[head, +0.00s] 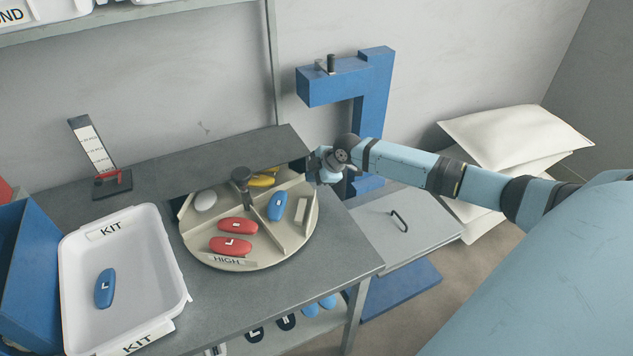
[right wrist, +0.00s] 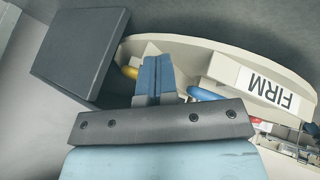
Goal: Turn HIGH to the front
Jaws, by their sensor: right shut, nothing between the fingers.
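The round cream carousel (head: 285,254) sits in the table with its label HIGH (head: 227,260) at the front rim, facing the table's front edge. The HIGH compartment holds two red insoles (head: 230,245). A blue insole (head: 277,206) lies in the compartment to the right, a yellow one (head: 262,178) at the back, partly under the dark cover. My right gripper (head: 318,168) is shut and empty at the carousel's right rear rim. In the right wrist view its fingers (right wrist: 153,76) overlap the carousel, beside the FIRM label (right wrist: 266,86); contact is unclear. My left gripper is out of view.
A white KIT tray (head: 170,262) with a blue insole (head: 105,288) stands at the left. A dark knob (head: 241,175) rises at the carousel's middle. A small stand (head: 112,185) is behind the tray. A blue frame (head: 375,75) stands behind my right arm.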

